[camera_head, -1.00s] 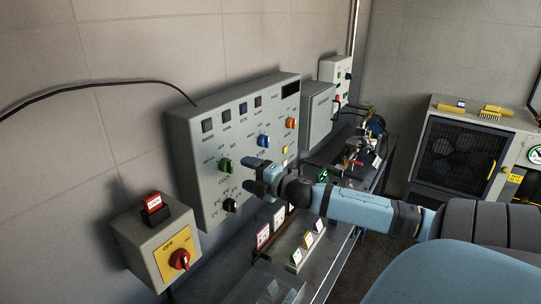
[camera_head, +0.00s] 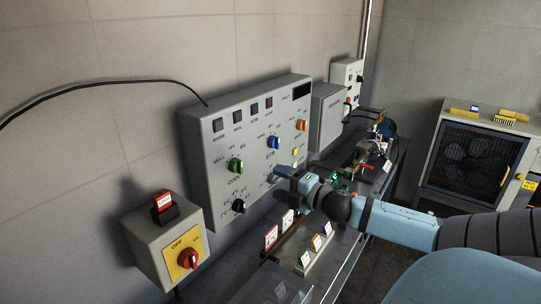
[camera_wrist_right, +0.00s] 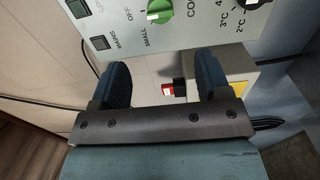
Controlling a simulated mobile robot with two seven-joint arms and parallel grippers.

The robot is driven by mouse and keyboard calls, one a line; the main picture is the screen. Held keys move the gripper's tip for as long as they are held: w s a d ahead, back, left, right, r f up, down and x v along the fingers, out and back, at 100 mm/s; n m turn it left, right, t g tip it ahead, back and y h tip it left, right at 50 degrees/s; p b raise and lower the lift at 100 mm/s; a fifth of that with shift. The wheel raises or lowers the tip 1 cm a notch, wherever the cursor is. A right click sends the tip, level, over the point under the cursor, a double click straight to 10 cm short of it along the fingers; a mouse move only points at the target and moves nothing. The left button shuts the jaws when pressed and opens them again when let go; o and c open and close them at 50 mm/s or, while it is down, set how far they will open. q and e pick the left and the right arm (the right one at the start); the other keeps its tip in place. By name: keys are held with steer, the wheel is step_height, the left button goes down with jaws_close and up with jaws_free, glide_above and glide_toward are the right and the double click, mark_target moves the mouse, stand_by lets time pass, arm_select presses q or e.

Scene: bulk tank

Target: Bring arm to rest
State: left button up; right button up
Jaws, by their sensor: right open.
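My right arm reaches in from the right in the head view. Its blue right gripper (camera_head: 283,175) is in front of the lower right part of the grey control panel (camera_head: 205,165), right of the green knob (camera_head: 236,166). In the right wrist view the two dark fingers of the right gripper (camera_wrist_right: 163,75) are spread with nothing between them. The green knob (camera_wrist_right: 159,10) shows beyond the fingers at the top, apart from them. My left gripper is in neither view.
A box with a red rotary switch (camera_head: 189,258) and a red tag (camera_head: 163,201) hangs at lower left. Small coloured cards (camera_head: 316,242) stand on the bench below my arm. Pipes and a pump lie behind it. A fan unit (camera_head: 468,160) stands at right.

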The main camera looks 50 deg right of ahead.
steer(key=s+a+f+m+g+h+p, duration=0.1)
steer(key=s+a+f+m, duration=0.15)
steer(key=f, duration=0.35)
steer(key=s+a+f+m+g+h, duration=0.1)
steer(key=f+m, duration=0.2)
steer(key=f, duration=0.2)
steer(key=s+a+f+m+g, duration=0.1)
steer(key=s+a+f+m, duration=0.1)
steer(key=a+f, duration=0.3)
steer(key=s+a+f+m+g+y+p, duration=0.1)
steer(key=s+a+f+m, duration=0.2)
steer(key=a+f, duration=0.2)
steer(key=s+a+f+m+g+p, duration=0.1)
steer(key=s+a+f+m, duration=0.1)
steer(key=a, duration=0.5)
steer(key=shift+s+a+f+m+g+y, duration=0.2)
steer(key=shift+s+f, duration=0.15)
steer(key=shift+f, duration=0.35)
steer(key=shift+s+a+f+m+g+y, duration=0.15)
steer(key=shift+s+f, duration=0.2)
steer(key=shift+f, duration=0.35)
steer(key=s+a+f+m+g+y+p, duration=0.1)
steer(key=s+a+f+m+y, duration=0.1)
steer(key=a, duration=0.9)
steer(key=shift+s+a+f+m, duration=0.2)
steer(key=shift+s+a+m, duration=0.2)
steer(key=shift+s, duration=0.05)
